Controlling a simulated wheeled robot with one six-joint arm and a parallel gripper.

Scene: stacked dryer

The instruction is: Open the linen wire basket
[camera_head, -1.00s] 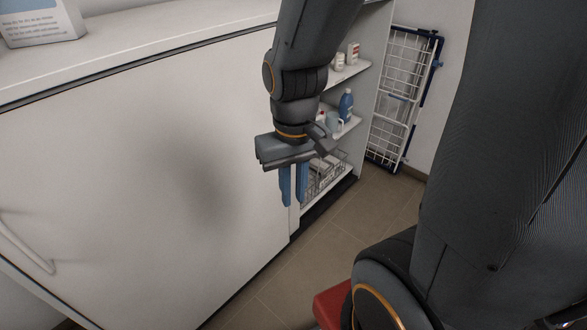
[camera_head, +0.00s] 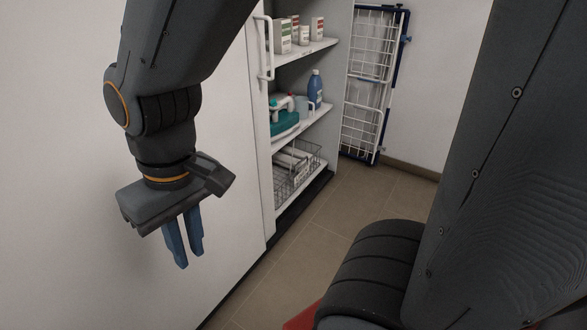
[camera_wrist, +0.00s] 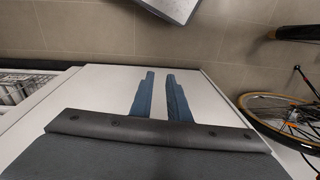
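The wire basket (camera_head: 292,172) sits on the lowest shelf of the open cabinet in the head view, with pale folded items and a small label at its front. In the wrist view a wire basket (camera_wrist: 14,88) shows at the left edge, partly cut off. My gripper (camera_head: 184,252) hangs in front of the white panel, to the left of the basket and well apart from it. Its two blue fingers point down with a gap between them and nothing in it. The fingers also show parted in the wrist view (camera_wrist: 157,98).
Shelves above hold a blue bottle (camera_head: 315,88), a teal container (camera_head: 284,121) and several boxes. A white handle (camera_head: 264,48) stands out at the cabinet's edge. A folded drying rack (camera_head: 371,85) leans on the wall. A bicycle wheel (camera_wrist: 276,96) shows in the wrist view.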

